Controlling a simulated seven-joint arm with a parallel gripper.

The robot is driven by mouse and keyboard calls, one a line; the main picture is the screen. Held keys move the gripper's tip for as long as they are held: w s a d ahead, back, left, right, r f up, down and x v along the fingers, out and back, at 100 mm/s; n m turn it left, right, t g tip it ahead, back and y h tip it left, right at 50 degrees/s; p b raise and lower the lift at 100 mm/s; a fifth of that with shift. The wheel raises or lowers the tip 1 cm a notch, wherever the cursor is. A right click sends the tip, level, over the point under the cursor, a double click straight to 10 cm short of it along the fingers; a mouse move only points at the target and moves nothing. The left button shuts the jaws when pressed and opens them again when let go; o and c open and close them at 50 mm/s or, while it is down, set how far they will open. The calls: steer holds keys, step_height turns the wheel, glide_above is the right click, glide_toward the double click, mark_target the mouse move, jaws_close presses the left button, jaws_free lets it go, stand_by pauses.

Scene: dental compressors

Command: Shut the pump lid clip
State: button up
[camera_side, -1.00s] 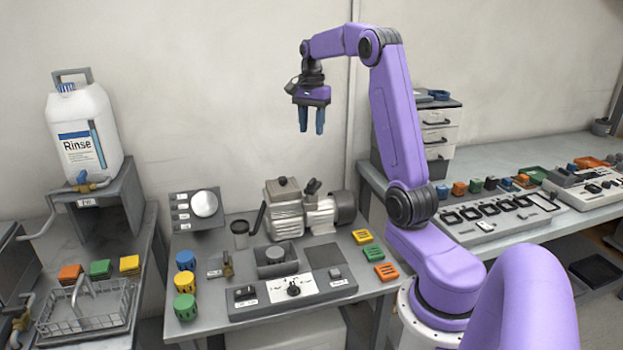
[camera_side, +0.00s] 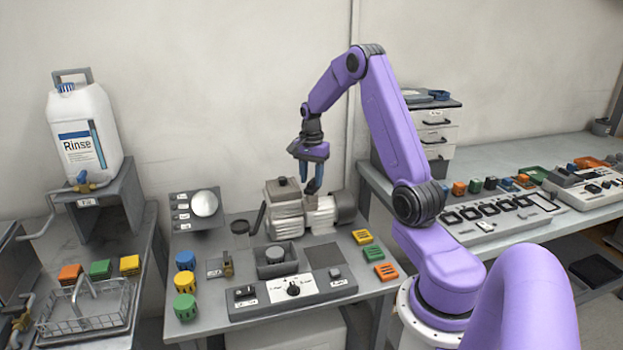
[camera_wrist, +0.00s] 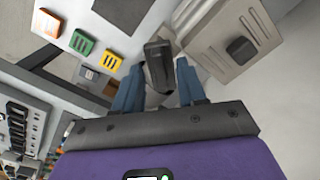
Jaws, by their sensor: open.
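The grey pump (camera_side: 284,212) stands at the back of the middle bench, with a boxy lidded part on the left and a ribbed cylinder on the right. A dark knob tops the lid, which also shows in the wrist view (camera_wrist: 222,40). A dark lever (camera_side: 259,217) leans at the pump's left side. My gripper (camera_side: 309,192) is open, pointing down over the right part of the pump. In the wrist view a dark upright piece (camera_wrist: 158,62) shows between the blue fingers, apparently not gripped. I cannot tell for certain which dark piece is the lid clip; my fingers partly hide the pump.
A control panel (camera_side: 292,291) with a knob lies along the bench front. A grey open box (camera_side: 277,262) sits behind it. Blue, yellow and green round pieces (camera_side: 186,283) stand at the left. Yellow, green and orange blocks (camera_side: 386,271) lie at the right.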

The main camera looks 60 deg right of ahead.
steer(key=shift+f, duration=0.45)
jaws_close()
